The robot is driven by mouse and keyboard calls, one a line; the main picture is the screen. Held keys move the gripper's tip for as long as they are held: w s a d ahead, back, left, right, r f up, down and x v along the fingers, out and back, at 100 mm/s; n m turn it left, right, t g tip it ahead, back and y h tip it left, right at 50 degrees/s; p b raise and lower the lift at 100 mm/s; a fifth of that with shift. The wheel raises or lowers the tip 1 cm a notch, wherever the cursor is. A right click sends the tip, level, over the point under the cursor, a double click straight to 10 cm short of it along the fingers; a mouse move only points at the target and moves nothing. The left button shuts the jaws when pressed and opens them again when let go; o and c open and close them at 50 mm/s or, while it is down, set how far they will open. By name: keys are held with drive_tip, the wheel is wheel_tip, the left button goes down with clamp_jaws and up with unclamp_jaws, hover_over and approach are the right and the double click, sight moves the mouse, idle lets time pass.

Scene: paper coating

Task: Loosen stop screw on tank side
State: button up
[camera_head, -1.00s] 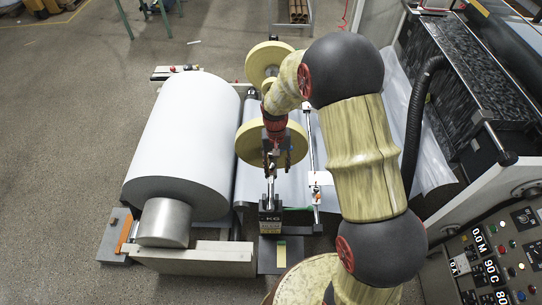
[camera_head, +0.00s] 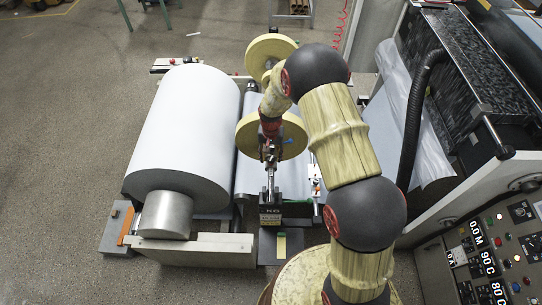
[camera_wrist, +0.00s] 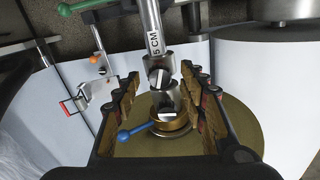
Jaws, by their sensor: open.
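In the wrist view a small blue lever (camera_wrist: 136,131) sticks out to the left from a brass-coloured collar (camera_wrist: 172,126) below a metal shaft (camera_wrist: 147,28) marked "5 CM". The blue lever also shows in the head view (camera_head: 294,141), just right of my wrist. I cannot tell for sure which part is the stop screw. My gripper (camera_wrist: 158,78) is open, its fingers on either side of the shaft joint and collar, with no contact visible. In the head view my gripper (camera_head: 269,156) is above the yellow disc (camera_head: 249,145), partly hidden by my wrist.
A large white paper roll (camera_head: 184,130) lies left. A weight marked KG (camera_head: 270,215) hangs in front. A second yellow disc (camera_head: 271,52) is behind. A green handle (camera_wrist: 85,5) and orange knob (camera_wrist: 94,60) are left in the wrist view. A control panel (camera_head: 487,252) stands right.

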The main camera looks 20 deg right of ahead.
drive_tip(key=shift+f, duration=0.2)
drive_tip(key=shift+c, duration=0.6)
clamp_jaws()
